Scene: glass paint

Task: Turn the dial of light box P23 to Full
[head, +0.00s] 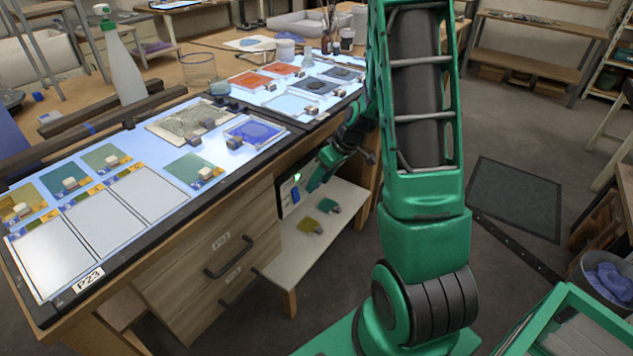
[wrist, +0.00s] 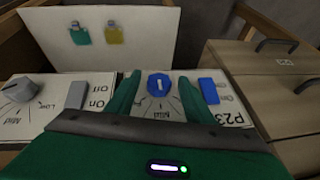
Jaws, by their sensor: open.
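The light box P23 (head: 150,195) glows on the bench top, with its P23 label at the front corner. In the wrist view a control panel (wrist: 232,114) marked P23 carries a blue dial (wrist: 159,85) with a white pointer line and a blue switch (wrist: 208,91). "Mid" is printed near the dial; the other scale words are hidden or too small, so I cannot tell its setting. My gripper (wrist: 160,78) is open, its green fingers on either side of the dial; contact cannot be told. In the head view my gripper (head: 320,180) is at the bench's side panel.
A grey dial (wrist: 26,88) and grey switch (wrist: 77,94) sit on a neighbouring panel at left. A white shelf (head: 300,245) below holds green and yellow tagged pieces. Drawers (head: 215,265) with dark handles stand beside the panel. Glass panes and paint pots are on the bench.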

